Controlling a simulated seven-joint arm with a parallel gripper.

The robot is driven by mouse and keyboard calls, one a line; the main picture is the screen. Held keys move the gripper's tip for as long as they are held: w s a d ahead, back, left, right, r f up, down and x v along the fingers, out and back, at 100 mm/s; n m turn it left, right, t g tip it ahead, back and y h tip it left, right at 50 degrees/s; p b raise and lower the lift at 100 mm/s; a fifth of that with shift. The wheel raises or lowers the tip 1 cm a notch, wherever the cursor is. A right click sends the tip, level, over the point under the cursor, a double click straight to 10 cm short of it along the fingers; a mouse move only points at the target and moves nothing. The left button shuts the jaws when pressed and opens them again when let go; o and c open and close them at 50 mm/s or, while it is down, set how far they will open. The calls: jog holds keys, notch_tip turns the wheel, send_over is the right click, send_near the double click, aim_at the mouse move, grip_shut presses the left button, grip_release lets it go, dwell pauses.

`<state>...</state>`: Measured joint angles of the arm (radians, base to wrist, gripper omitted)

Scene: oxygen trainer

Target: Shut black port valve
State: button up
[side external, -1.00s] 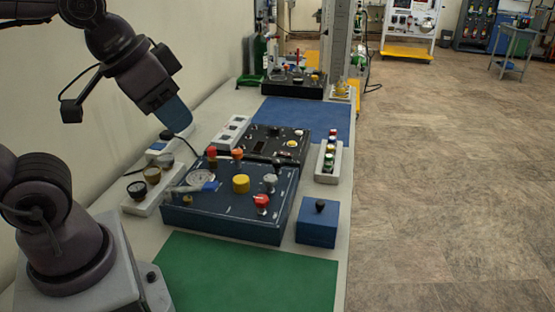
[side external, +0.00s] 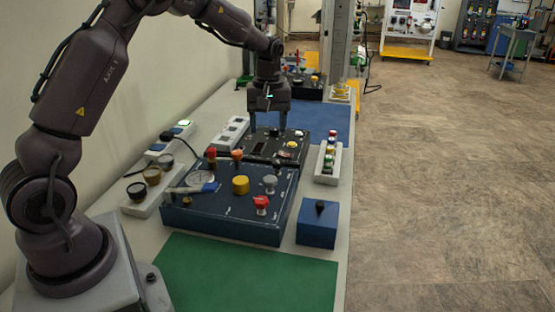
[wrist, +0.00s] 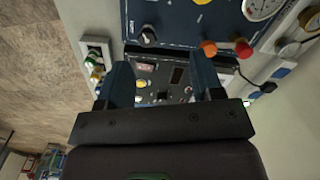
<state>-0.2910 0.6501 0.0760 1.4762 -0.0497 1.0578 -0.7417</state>
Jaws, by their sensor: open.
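A dark knob (wrist: 148,36), likely the black port valve, stands near the edge of the blue panel (wrist: 175,30) in the wrist view, in line with an orange knob (wrist: 208,47) and a red knob (wrist: 243,48). In the side view it seems to be the small dark knob (side external: 277,164) at the panel's far edge. My gripper (side external: 267,129) points down over the black panel (side external: 262,146) behind the blue one. In the wrist view my gripper (wrist: 163,82) has its fingers apart with nothing gripped. The knob is outside the fingers.
The blue panel also carries a yellow knob (side external: 240,185), a grey knob (side external: 270,183), a red knob (side external: 261,203) and a gauge (side external: 200,177). A blue box (side external: 318,228) with a black knob stands right. A button strip (side external: 325,170) stands beside the black panel. The green mat (side external: 245,275) is clear.

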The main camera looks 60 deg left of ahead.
aim_at(277, 161)
jog(key=w+a+n, duration=0.2)
jog(key=w+n, duration=0.2)
jog(key=n, duration=0.1)
notch_tip(277, 161, down, 12)
jog(key=shift+s+d+f, duration=0.1)
dwell(0.4)
jog(key=c, duration=0.9)
